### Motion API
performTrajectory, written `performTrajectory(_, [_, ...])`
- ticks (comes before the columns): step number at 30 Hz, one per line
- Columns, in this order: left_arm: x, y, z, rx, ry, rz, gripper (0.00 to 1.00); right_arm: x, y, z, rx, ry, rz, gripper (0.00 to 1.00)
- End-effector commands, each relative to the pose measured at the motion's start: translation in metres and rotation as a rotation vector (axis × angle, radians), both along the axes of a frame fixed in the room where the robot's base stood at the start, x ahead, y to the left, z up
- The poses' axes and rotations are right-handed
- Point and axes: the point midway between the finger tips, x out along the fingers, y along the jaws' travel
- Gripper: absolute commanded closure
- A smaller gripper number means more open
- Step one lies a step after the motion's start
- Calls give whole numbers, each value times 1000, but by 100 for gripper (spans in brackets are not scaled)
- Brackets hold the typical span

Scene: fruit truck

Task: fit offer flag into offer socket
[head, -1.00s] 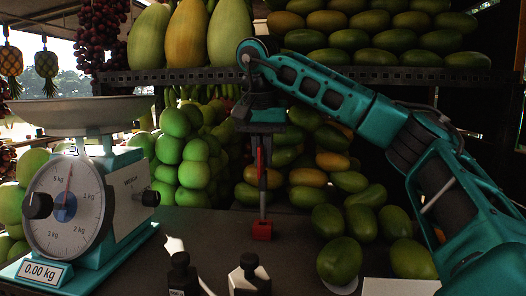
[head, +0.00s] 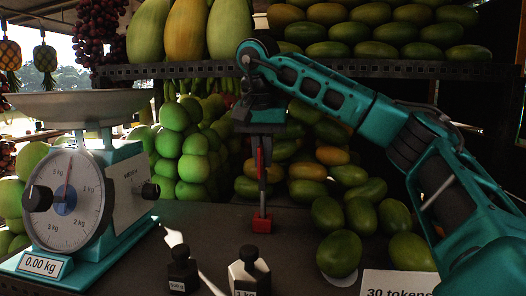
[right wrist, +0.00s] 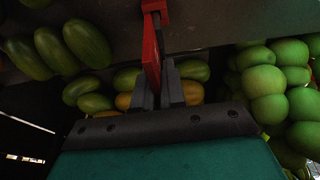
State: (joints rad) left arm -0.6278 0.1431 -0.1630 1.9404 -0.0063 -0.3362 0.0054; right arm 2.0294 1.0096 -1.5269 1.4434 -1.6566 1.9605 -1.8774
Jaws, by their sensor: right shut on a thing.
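The offer flag is a thin grey pole with a narrow red panel (head: 260,160). It stands about upright in the head view. My right gripper (head: 263,148) points down from above and is shut on the flag. The red offer socket (head: 262,225) is a small block on the dark counter. The pole's lower end meets the socket, but I cannot tell how deep it sits. In the right wrist view the flag's red panel (right wrist: 151,55) lies at the fingers, and the red socket (right wrist: 153,6) shows at the top edge. My left gripper is not in view.
A teal scale (head: 90,200) stands at left. Two dark weights, one marked 500 g (head: 182,272) and one 1 kg (head: 249,272), stand in front of the socket. Mangoes (head: 340,257) lie to the right, near a token card (head: 400,283). Green fruit (head: 192,167) is piled behind.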

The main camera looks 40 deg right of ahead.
Motion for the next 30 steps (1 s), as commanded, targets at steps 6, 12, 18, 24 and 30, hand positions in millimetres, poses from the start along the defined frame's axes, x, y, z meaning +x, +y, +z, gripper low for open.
performTrajectory(6, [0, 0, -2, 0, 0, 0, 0, 0, 0, -6, 0, -1, 0, 100])
performTrajectory(12, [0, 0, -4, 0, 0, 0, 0, 0, 0, -11, 0, -1, 1, 100])
performTrajectory(18, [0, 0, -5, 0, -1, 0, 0, 0, 0, -16, 0, -1, 1, 100])
performTrajectory(24, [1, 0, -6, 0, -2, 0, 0, 0, 0, -21, 1, -1, 0, 100])
performTrajectory(30, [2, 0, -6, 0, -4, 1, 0, 0, 0, -21, 1, -1, 0, 78])
